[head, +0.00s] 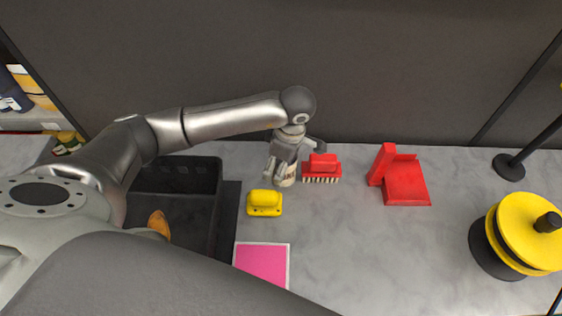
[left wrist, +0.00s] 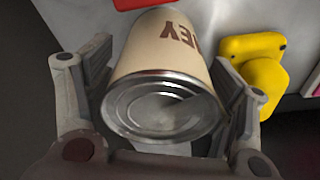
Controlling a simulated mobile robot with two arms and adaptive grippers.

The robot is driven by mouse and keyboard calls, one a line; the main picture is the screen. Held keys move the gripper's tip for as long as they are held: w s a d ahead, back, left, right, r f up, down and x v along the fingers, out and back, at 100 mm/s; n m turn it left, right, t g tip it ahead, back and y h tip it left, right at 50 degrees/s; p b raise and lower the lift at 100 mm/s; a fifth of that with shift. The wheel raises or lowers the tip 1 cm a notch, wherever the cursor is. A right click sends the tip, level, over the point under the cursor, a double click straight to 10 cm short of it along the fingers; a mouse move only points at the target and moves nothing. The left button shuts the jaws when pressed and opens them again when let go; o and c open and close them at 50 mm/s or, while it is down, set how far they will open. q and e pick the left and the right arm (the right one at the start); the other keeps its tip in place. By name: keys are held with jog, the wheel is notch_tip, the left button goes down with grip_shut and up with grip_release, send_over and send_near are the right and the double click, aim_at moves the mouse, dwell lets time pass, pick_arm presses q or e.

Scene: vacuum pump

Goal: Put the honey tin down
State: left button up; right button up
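The honey tin (left wrist: 163,60) is cream with dark lettering and a silver metal end. In the left wrist view it lies between the two fingers of my left gripper (left wrist: 166,90), which press close on both its sides. In the head view the tin (head: 286,174) shows below my left gripper (head: 285,160), at the back of the grey worktop; whether its base touches the worktop is hard to tell. The gripper covers part of it. My right gripper is not in view.
A red brush (head: 322,168) is close to the tin's right. A yellow object (head: 265,203) is in front of it, and a pink square (head: 262,262) lies nearer. A red holder (head: 404,181) and a yellow-black round object (head: 528,232) are further right. A black crate (head: 200,176) is left.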

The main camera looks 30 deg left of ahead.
pick_arm(q)
jog(key=shift+r, duration=0.1)
jog(key=shift+r, duration=0.15)
jog(key=r+b, duration=0.1)
jog(key=r, duration=0.2)
jog(key=d+r, duration=0.1)
jog(key=r, duration=0.3)
jog(key=r+b, duration=0.1)
jog(key=r, duration=0.2)
jog(key=shift+w+d+r+b, duration=0.1)
jog(key=shift+d+r+b, duration=0.1)
jog(key=shift+d+b, duration=0.15)
jog(key=shift+r, duration=0.65)
jog(key=shift+d, duration=0.1)
